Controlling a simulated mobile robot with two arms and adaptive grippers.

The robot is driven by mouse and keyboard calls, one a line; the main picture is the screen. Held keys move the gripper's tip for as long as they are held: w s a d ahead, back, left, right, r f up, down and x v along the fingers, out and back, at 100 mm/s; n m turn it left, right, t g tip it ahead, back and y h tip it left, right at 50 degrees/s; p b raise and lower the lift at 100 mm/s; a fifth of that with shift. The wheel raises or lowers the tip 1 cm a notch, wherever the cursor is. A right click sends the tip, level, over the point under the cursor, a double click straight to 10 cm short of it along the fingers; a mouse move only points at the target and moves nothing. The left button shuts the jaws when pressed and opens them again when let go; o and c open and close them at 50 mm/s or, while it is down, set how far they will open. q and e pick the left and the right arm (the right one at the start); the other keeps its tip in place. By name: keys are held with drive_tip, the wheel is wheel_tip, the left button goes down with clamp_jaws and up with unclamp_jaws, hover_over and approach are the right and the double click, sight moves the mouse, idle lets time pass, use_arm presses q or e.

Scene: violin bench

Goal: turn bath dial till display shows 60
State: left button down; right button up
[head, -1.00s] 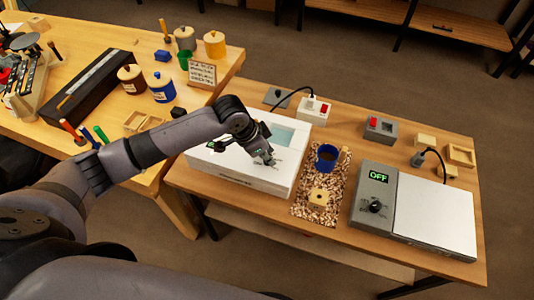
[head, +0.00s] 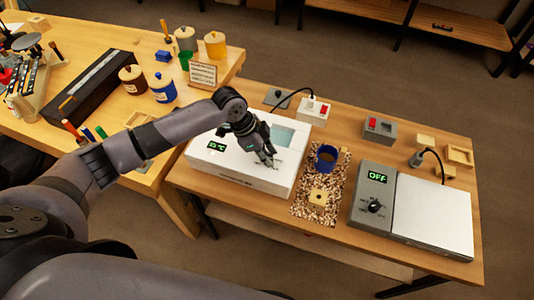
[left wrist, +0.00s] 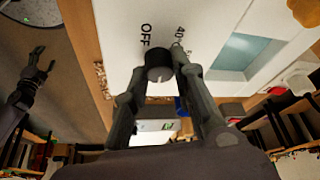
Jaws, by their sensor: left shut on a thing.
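The bath is a white box (head: 230,171) on the right bench, with a small green-lit display (head: 217,145) on its top. The display's digits are too small to read surely; a degree sign and C seem to follow them. My left gripper (head: 268,160) is over the front right of the bath's top. In the left wrist view its two fingers are closed on the sides of the black bath dial (left wrist: 159,66), beside the printed marks OFF and 40. The head view hides the dial behind the gripper. My right gripper (left wrist: 43,62) shows at the left of the wrist view, its fingers apart and empty.
A blue mug (head: 326,157) stands on a speckled mat (head: 315,212) right of the bath. A grey hot plate (head: 430,218) with its own dial and an OFF display is farther right.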

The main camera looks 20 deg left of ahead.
use_arm(q)
drive_tip(key=shift+m, duration=0.6)
drive_tip(key=shift+g, duration=0.3)
drive_tip(key=c, duration=1.3)
unclamp_jaws()
drive_tip(key=shift+c, duration=0.2)
drive_tip(key=w+v, duration=0.1)
drive_tip(key=v, duration=1.1)
drive_tip(key=shift+s, duration=0.45)
drive_tip(key=shift+a, duration=0.1)
